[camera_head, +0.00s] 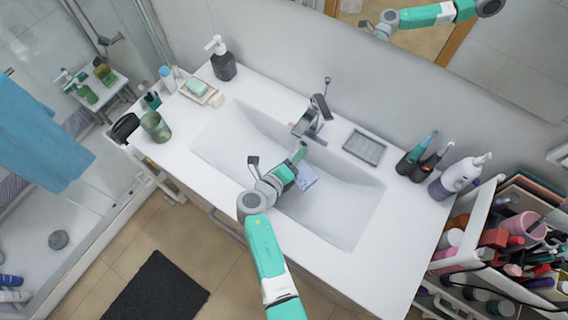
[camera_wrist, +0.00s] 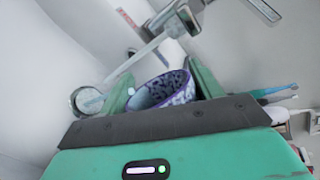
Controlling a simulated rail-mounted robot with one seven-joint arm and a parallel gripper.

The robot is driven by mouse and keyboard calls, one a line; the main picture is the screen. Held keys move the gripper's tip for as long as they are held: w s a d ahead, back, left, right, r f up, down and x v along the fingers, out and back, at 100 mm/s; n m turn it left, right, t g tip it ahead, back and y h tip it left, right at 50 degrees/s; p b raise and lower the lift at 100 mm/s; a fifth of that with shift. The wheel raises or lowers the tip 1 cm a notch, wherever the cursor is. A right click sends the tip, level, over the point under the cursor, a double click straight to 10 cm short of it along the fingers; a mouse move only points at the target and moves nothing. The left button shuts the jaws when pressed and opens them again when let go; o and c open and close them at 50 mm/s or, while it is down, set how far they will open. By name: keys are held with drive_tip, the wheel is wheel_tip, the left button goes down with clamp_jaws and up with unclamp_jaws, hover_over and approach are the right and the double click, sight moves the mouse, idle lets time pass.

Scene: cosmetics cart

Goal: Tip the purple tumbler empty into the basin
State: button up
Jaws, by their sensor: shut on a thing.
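The purple tumbler (camera_wrist: 160,93) is white with dark purple speckles and a purple rim. In the wrist view it sits between my gripper's (camera_wrist: 160,74) two green fingers, which are shut on it. It is tilted, with its mouth partly facing the wrist camera; I cannot tell whether anything is inside. In the head view the tumbler (camera_head: 308,177) shows as a small pale lilac shape beside my gripper (camera_head: 297,165), over the white basin (camera_head: 350,215). The tumbler's height above the basin floor is unclear.
The tap (camera_head: 313,116) stands at the basin's back edge, close behind my gripper. A grey soap tray (camera_head: 364,147), electric toothbrushes (camera_head: 416,155) and a white pump bottle (camera_head: 458,178) stand to the right. A green cup (camera_head: 155,127) stands left. The basin's right side is clear.

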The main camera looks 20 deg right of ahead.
drive_tip(key=shift+w+r+n+p, duration=0.1)
drive_tip(key=shift+w+n+p, duration=0.1)
drive_tip(key=shift+n+p, duration=0.35)
